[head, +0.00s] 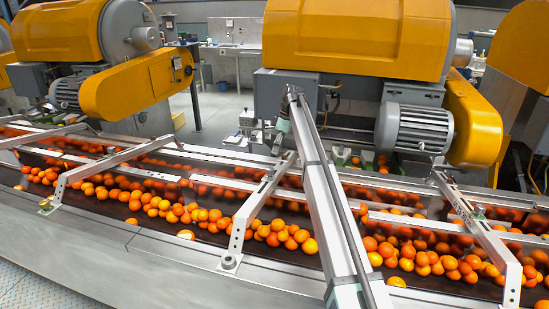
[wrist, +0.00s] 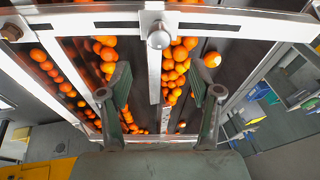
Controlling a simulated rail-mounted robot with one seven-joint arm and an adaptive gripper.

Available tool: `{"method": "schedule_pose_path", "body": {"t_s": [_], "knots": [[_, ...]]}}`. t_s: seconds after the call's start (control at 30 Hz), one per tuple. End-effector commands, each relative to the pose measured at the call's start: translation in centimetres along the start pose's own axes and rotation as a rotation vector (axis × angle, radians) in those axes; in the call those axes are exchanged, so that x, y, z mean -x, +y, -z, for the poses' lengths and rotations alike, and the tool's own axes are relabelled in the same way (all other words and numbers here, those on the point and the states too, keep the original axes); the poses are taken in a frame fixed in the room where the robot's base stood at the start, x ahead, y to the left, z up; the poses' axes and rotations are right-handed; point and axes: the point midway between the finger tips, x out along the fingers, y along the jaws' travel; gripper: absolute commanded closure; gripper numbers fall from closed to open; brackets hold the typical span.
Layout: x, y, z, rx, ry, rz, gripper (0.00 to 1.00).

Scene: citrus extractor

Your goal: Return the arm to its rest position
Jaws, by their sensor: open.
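My gripper (wrist: 159,82) is open in the wrist view, with its two fingers apart and no object held between them. Beyond the fingers are metal rails and oranges on the conveyor. In the head view my long grey arm (head: 325,190) reaches from the bottom edge up and away over the conveyor. Its far end is near the middle orange machine, and the gripper there is small and partly hidden, its fingers hard to make out.
The conveyor (head: 110,207) carries many oranges (head: 285,235) under raised metal rails and slanted crossbars (head: 262,195). A crossbar with a round knob (wrist: 159,38) lies ahead of the fingers. Yellow machines with motors (head: 415,128) stand behind.

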Motion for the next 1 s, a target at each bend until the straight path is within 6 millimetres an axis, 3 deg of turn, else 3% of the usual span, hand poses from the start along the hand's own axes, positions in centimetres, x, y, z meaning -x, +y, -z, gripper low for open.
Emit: {"method": "schedule_pose_path", "body": {"t_s": [0.2,0.57,0.67,0.77,1.0], "knots": [[1.0,0.0,0.0,0.0,0.0,0.0,0.36],[0.4,-0.6,0.7,0.01,0.003,0.001,0.36],[-1.2,-2.1,2.6,0.036,0.013,0.005,0.36],[-3.9,-4.9,6.1,0.084,0.03,0.01,0.36],[-12.1,-15.4,16.5,0.24,0.098,0.04,0.36]]}}
